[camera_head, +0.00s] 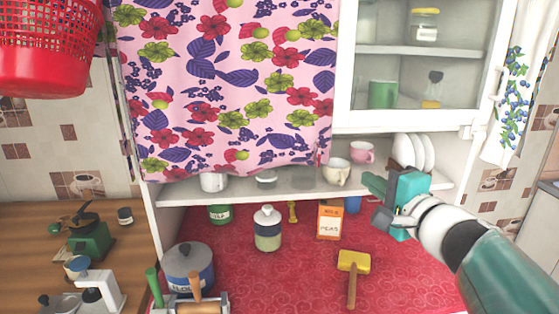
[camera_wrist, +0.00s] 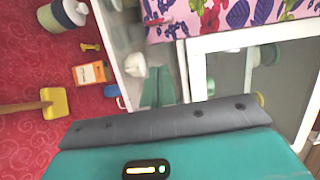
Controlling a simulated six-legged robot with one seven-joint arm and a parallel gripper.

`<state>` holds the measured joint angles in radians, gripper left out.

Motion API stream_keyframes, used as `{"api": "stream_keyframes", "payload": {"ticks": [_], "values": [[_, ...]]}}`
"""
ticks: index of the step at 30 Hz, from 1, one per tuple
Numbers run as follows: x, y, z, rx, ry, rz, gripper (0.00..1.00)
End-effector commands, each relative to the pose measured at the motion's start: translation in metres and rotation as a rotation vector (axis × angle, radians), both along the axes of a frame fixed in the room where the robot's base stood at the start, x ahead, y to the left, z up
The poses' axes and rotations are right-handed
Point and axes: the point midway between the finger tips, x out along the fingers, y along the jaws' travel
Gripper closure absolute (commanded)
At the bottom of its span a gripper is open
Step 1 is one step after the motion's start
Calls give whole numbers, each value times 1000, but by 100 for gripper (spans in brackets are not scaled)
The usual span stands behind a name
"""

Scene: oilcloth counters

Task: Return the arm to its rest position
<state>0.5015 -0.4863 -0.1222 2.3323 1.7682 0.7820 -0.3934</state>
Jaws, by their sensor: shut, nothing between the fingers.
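My arm reaches in from the lower right of the head view, its gripper (camera_head: 375,186) pointing up and left in front of the shelf. The gripper is shut, with nothing seen held in it. It hangs above the red oilcloth counter (camera_head: 400,270), apart from it, close to the stacked white plates (camera_head: 412,152). In the wrist view the gripper's teal and dark grey body fills the bottom, with the teal fingers (camera_wrist: 158,88) in front of the shelf and cabinet.
A white cup (camera_head: 337,173) and a pink cup (camera_head: 361,152) stand on the shelf beside my gripper. A glass-door cabinet (camera_head: 469,120) hangs above. An orange box (camera_head: 329,222), a yellow mallet (camera_head: 353,263), a jar (camera_head: 268,235) and a blue pot (camera_head: 188,268) occupy the counter. Its right front is clear.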

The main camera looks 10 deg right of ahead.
Motion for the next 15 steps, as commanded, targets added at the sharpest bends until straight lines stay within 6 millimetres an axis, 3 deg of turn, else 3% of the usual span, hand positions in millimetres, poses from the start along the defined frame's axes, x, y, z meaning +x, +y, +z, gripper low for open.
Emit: {"api": "stream_keyframes", "payload": {"ticks": [5,9,15], "values": [[-8,56,-31,-157,120,168,100],[-27,106,-70,-355,256,339,100],[-67,145,-124,-671,434,539,100]]}}
